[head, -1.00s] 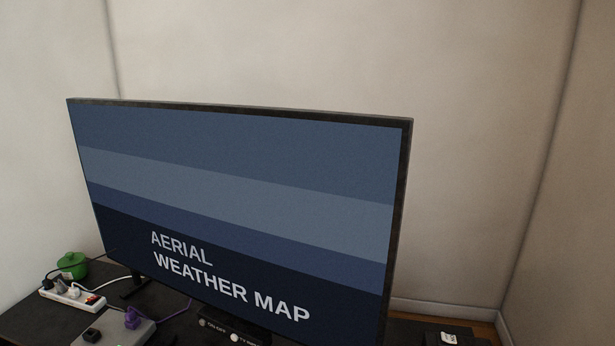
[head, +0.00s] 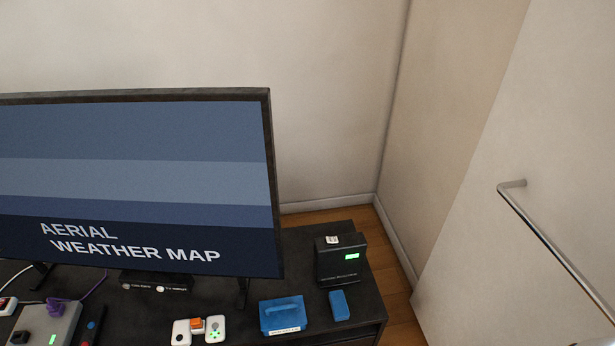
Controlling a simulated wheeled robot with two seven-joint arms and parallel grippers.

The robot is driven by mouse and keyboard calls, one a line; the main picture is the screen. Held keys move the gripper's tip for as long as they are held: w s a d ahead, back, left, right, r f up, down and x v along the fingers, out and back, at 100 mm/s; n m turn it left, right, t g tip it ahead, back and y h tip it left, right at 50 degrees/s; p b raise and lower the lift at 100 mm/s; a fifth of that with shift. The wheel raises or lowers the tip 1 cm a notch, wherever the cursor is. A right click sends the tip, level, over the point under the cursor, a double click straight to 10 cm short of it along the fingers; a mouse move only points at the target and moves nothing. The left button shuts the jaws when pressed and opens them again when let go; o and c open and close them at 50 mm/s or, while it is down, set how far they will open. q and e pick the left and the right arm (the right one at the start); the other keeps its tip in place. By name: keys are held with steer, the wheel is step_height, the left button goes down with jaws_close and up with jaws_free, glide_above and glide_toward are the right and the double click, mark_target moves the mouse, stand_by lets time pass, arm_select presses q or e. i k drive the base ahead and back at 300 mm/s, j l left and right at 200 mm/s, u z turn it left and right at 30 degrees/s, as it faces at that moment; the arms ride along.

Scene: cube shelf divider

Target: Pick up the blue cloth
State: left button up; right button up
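Two blue things lie on the right part of the black cabinet top (head: 310,262). One is a small, plain blue block-like item (head: 339,305) in front of a black box. The other is a wider blue item (head: 283,316) with a raised handle-like ridge and a white label on its front, to the left of it. No thing is clearly a loose cloth; I cannot tell whether the small plain one is a folded blue cloth. Neither of my grippers is in view.
A large TV (head: 140,185) stands on the cabinet. A black box with a green display (head: 340,261) stands behind the small blue item. White devices (head: 198,329), an orange block (head: 197,323) and a grey box (head: 45,325) lie left. A door with a metal handle (head: 545,240) is at right.

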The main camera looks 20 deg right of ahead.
mark_target(340, 311)
steer(key=z, duration=1.05)
steer(key=j+z, duration=0.15)
steer(key=z, duration=0.25)
steer(key=j+z, duration=0.15)
steer(key=z, duration=0.2)
steer(key=j+z, duration=0.15)
steer(key=z, duration=0.25)
steer(key=k+j+z, duration=0.1)
steer(key=z, duration=0.3)
steer(key=k+j, duration=0.15)
steer(key=j, duration=0.15)
